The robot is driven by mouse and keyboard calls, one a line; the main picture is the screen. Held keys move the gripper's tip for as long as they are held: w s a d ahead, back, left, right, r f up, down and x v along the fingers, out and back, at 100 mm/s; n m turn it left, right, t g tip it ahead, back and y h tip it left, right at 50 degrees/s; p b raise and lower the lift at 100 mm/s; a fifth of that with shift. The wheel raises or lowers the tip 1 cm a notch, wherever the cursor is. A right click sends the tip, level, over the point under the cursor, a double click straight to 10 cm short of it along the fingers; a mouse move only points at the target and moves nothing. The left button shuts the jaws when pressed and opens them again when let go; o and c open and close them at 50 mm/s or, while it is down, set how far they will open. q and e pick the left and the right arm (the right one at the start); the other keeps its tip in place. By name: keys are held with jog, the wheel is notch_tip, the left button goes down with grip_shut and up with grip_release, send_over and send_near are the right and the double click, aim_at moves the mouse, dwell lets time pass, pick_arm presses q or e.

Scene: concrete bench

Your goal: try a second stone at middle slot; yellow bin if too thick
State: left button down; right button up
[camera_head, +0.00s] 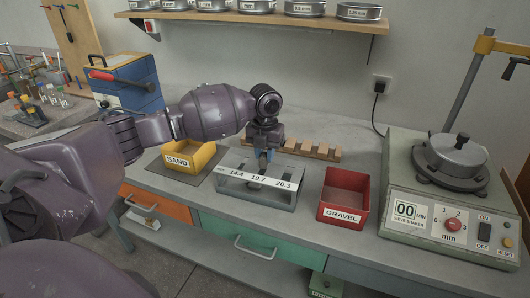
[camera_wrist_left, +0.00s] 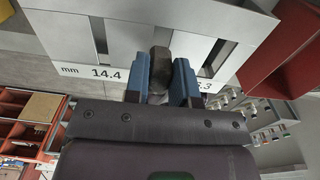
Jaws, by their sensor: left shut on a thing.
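The grey slot gauge (camera_head: 232,186) stands mid-bench, its white strip labelled 14.4, 19.7 and 26.3 mm. My left gripper (camera_head: 262,160) is over its middle part, pointing down. In the left wrist view the blue-padded fingers (camera_wrist_left: 161,80) are shut on a dark brown stone (camera_wrist_left: 160,58). The stone is at the middle slot, between the slots beside 14.4 and 26.3; the fingers hide the 19.7 label. I cannot tell how deep the stone sits. The yellow bin (camera_head: 204,160), labelled SAND, stands left of the gauge. My right gripper is not in view.
A red GRAVEL bin (camera_head: 344,212) stands right of the gauge. A wooden notched rack (camera_head: 310,150) lies behind it. The sieve shaker (camera_head: 450,215) fills the bench's right end. A shelf of sieves (camera_head: 255,16) hangs above. A blue box (camera_head: 130,82) stands at back left.

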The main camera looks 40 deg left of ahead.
aim_at(265, 153)
pick_arm(q)
jog(key=shift+f, duration=0.55)
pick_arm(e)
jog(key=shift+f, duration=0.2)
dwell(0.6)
pick_arm(q)
jog(key=shift+r, duration=0.1)
jog(key=shift+r+p, duration=1.95)
jog(key=shift+r, duration=1.55)
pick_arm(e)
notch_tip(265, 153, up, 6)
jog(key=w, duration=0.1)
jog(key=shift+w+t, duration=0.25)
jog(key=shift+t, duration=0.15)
pick_arm(q)
jog(key=shift+f, duration=0.15)
